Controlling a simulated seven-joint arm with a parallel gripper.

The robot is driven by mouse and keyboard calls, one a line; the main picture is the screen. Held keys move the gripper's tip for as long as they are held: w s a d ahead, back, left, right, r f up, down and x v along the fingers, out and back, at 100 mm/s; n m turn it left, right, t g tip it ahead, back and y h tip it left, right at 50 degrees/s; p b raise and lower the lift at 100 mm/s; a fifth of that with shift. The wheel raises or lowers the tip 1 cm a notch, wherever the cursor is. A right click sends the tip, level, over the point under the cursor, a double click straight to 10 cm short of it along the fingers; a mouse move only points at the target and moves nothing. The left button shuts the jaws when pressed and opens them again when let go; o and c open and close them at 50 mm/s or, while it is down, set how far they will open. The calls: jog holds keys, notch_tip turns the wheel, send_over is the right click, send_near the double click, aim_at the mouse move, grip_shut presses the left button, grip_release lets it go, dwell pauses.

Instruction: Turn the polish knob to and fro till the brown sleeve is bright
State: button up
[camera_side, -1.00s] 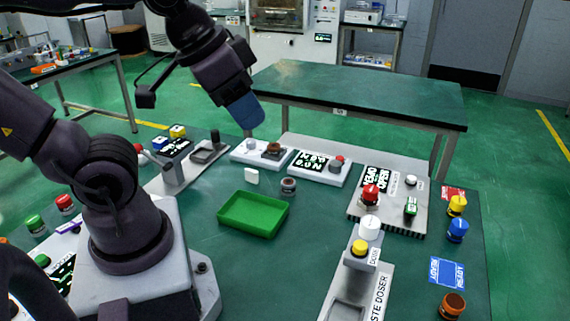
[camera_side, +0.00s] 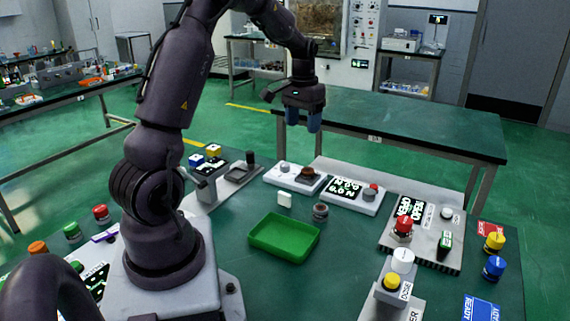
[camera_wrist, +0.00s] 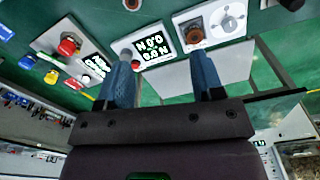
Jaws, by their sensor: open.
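A brown ring-shaped sleeve (camera_side: 307,173) sits on a pale panel (camera_side: 323,182) at the back of the bench. It also shows in the wrist view (camera_wrist: 191,36). A grey round knob (camera_side: 285,168) stands beside it on the same panel, and shows in the wrist view too (camera_wrist: 230,23). I take it for the polish knob, but no label is readable. My gripper (camera_side: 303,122) is open and empty, with blue fingers pointing down. It hangs well above the panel, apart from knob and sleeve. In the wrist view, its fingers (camera_wrist: 163,80) are spread wide.
A display panel (camera_side: 345,189) with a red button (camera_side: 373,187) adjoins on the right. A green tray (camera_side: 284,240), a white block (camera_side: 285,200) and a dark ring (camera_side: 320,211) lie in front. Red (camera_side: 403,226) and yellow (camera_side: 392,282) buttons stand further right.

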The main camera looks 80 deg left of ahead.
send_over(285, 164)
jog(key=s+d, duration=0.2)
jog(key=d, duration=0.1)
notch_tip(285, 164, down, 11)
jog(key=w+a+r+m, duration=0.1)
jog(key=w+a+m, duration=0.1)
jog(key=a+m, duration=0.15)
jog(key=shift+m, duration=0.25)
jog(key=f, duration=1.1)
jog(key=shift+d+f, duration=0.3)
jog(key=shift+c, duration=0.4)
jog(key=c, duration=0.8)
jog(key=shift+c, duration=0.2)
